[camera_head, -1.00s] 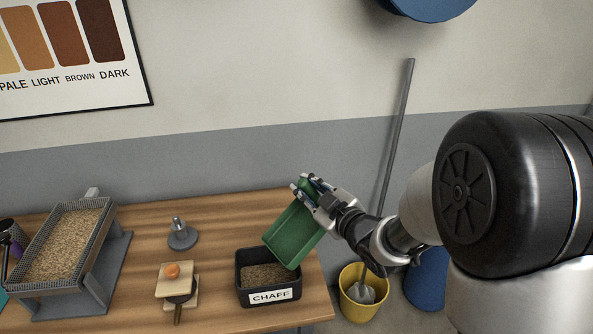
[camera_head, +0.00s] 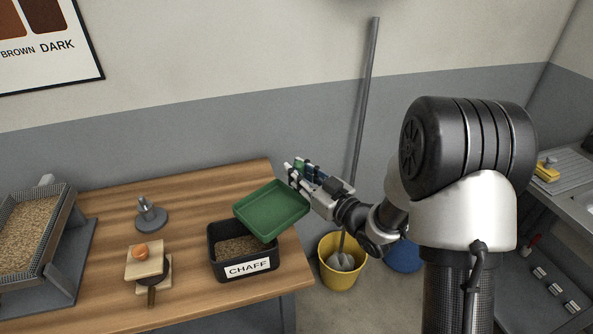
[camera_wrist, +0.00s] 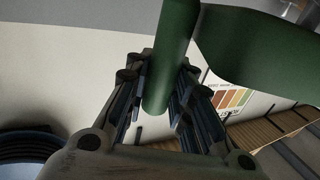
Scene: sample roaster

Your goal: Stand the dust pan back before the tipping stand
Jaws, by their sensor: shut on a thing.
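The green dust pan (camera_head: 272,211) is held in the air above the right end of the wooden table, over the back right part of the chaff bin. It looks nearly level and empty. My gripper (camera_head: 297,174) is shut on its handle at the pan's right side. In the wrist view the green handle (camera_wrist: 172,60) runs between the fingers of my gripper (camera_wrist: 160,105), with part of the pan (camera_wrist: 265,55) beyond. The tipping stand (camera_head: 62,268) seems to be the grey frame at the left, bearing a mesh tray of beans; its left part is out of view.
The black chaff bin (camera_head: 216,262) stands near the table's right edge, holding chaff. A grey metal weight-like piece (camera_head: 151,214) and wooden blocks with an orange knob (camera_head: 146,262) stand between stand and bin. A yellow bucket (camera_head: 341,277) is on the floor at right.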

